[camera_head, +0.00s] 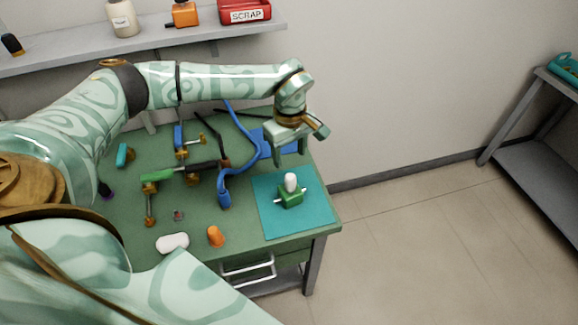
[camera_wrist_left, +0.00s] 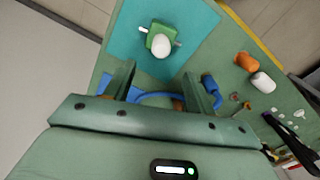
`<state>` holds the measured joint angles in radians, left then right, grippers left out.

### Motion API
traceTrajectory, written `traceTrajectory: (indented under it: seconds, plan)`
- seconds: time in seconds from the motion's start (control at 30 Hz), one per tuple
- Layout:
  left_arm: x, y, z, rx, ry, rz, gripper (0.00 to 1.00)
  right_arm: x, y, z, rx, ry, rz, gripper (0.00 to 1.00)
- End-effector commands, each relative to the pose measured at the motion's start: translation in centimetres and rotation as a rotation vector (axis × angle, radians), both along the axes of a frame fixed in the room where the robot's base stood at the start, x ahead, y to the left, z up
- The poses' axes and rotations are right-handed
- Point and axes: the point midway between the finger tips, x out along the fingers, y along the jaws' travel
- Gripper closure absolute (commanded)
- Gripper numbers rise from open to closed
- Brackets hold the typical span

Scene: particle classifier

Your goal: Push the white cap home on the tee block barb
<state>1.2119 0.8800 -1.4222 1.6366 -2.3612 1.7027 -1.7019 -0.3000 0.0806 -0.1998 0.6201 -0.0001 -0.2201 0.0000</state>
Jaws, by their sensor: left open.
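The green tee block (camera_head: 290,197) sits on the teal mat (camera_head: 268,222) at the right end of the table. The white cap (camera_head: 290,181) stands upright on top of the block; how far down it sits on the barb is hidden. The block (camera_wrist_left: 159,31) and the cap (camera_wrist_left: 161,45) also show in the left wrist view, beyond the fingertips. My left gripper (camera_head: 288,160) is open and empty, behind and above the block, apart from the cap. Its two fingers (camera_wrist_left: 160,75) show spread in the wrist view. My right gripper is not in view.
A blue hose (camera_head: 240,160) and blue-handled parts lie left of the mat. An orange cap (camera_head: 215,236) and a white rounded piece (camera_head: 172,242) lie near the front edge. A shelf (camera_head: 150,44) with a red scrap bin (camera_head: 244,11) runs behind.

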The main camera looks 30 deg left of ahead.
Motion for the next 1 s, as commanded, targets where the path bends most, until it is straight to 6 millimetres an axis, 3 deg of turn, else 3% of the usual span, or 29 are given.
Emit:
traceTrajectory:
  seconds: [0.1,0.3,1.0]
  plan:
    - [0.0,0.0,3.1,0.001,-0.003,0.000,0.45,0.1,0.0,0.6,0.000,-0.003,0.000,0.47]
    - [0.0,0.0,5.9,0.001,-0.001,0.000,0.45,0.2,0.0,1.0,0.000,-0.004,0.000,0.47]
    - [-0.1,0.0,6.4,0.001,0.002,0.000,0.45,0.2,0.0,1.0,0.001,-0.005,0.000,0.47]
